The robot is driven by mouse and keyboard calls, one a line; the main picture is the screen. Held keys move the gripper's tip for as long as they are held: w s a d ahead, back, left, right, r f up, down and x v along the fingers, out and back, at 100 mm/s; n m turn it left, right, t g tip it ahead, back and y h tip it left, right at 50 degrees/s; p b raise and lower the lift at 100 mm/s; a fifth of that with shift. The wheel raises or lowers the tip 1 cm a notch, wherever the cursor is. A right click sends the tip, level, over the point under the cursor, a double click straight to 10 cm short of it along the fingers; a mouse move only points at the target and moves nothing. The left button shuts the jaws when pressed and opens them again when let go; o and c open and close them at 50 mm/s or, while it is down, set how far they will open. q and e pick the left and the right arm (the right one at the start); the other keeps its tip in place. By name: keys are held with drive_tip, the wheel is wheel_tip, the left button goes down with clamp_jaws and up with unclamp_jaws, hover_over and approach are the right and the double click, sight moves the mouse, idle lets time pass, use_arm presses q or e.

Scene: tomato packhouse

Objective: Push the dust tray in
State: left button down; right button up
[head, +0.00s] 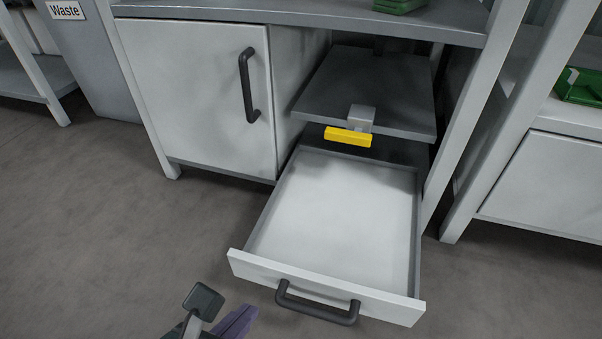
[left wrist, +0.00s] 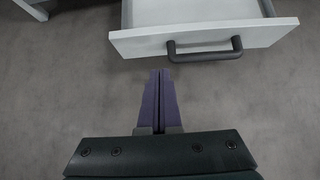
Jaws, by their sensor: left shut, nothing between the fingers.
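The dust tray (head: 335,225) is a white, empty drawer pulled out low beneath the grey shelf of the workbench. Its white front panel carries a dark bar handle (head: 318,305). In the left wrist view the front panel (left wrist: 135,43) and handle (left wrist: 205,52) show at the top. My left gripper (head: 240,322) is at the bottom of the head view, in front of the tray and left of its handle. Its purple fingers (left wrist: 160,88) are shut with nothing between them, apart from the panel. My right gripper is not in view.
A closed cabinet door (head: 205,95) with a dark handle is left of the tray. A grey shelf (head: 375,85) with a yellow-ended part (head: 348,137) sits above the tray's back. A bench leg (head: 462,120) stands close on the right. The floor (head: 120,240) in front is clear.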

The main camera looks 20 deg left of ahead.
sight(273, 274)
use_arm(q)
drive_tip(key=w+f+b, duration=0.1)
drive_tip(key=w, duration=0.1)
drive_tip(key=w+f+b, duration=0.1)
drive_tip(key=w, duration=0.1)
drive_tip(key=w+b, duration=0.2)
drive_tip(key=shift+w+d+f, duration=0.15)
drive_tip(key=shift+w+f, duration=0.25)
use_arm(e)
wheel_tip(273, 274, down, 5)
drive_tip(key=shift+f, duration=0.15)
use_arm(q)
drive_tip(key=shift+s, duration=0.1)
